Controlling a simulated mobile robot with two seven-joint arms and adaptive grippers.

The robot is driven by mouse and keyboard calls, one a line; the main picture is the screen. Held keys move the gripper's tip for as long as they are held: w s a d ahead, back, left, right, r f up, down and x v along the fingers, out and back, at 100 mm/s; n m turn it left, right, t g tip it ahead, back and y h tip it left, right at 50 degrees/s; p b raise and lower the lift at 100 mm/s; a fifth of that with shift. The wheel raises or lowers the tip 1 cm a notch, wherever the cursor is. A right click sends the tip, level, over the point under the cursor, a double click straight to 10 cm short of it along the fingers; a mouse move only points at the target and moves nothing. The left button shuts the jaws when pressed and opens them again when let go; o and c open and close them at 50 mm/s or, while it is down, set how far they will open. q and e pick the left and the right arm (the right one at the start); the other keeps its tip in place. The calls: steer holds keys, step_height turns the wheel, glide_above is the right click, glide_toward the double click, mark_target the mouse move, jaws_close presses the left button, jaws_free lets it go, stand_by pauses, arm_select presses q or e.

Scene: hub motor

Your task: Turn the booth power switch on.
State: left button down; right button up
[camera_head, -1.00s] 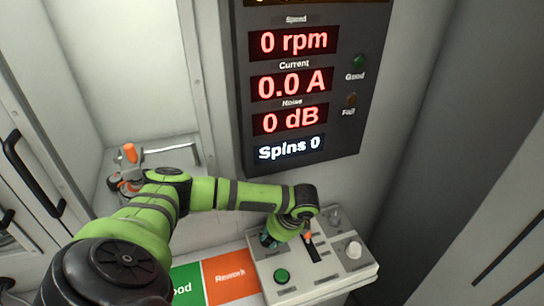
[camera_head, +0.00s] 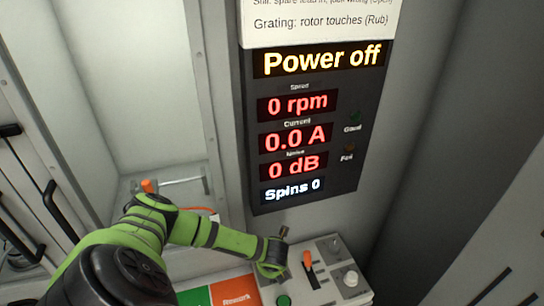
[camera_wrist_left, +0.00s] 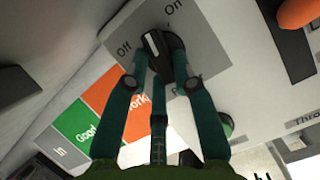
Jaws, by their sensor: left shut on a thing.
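The booth power switch is a black rotary knob (camera_wrist_left: 166,52) with a white line, on a light panel with an "Off" label (camera_wrist_left: 125,48) to its left and an "On" label (camera_wrist_left: 174,8) above it. The white line lies nearer the "Off" side. My left gripper (camera_wrist_left: 164,78) is shut on the knob, one finger on each side. In the head view my left gripper's wrist (camera_head: 270,262) is over the left part of the control box (camera_head: 325,285) and hides the knob. The display (camera_head: 320,62) reads "Power off". My right gripper is not in view.
An orange lever (camera_head: 308,262) and a pale knob (camera_head: 351,278) are right of my gripper. A green button (camera_head: 283,299) is in front. Green and orange "Good" and "Rework" areas (camera_head: 232,290) lie to the left. The wall display stands behind.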

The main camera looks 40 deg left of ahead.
arm_select(q)
steer(key=m, duration=0.1)
steer(key=m+p, duration=0.1)
steer(key=m+h, duration=0.1)
steer(key=shift+s+a+m+t+p, duration=0.2)
steer(key=shift+a+m+t+p, duration=0.1)
steer(key=shift+t, duration=0.1)
steer(key=shift+a+m+t+h+p, duration=0.1)
steer(key=shift+m+t+h+p, duration=0.4)
steer(key=shift+m, duration=1)
steer(key=shift+f, duration=0.1)
steer(key=c, duration=1.3)
jaws_free()
steer(key=shift+a+r, duration=0.1)
steer(key=shift+r, duration=0.1)
steer(key=v, duration=1.1)
steer(key=shift+r, duration=0.4)
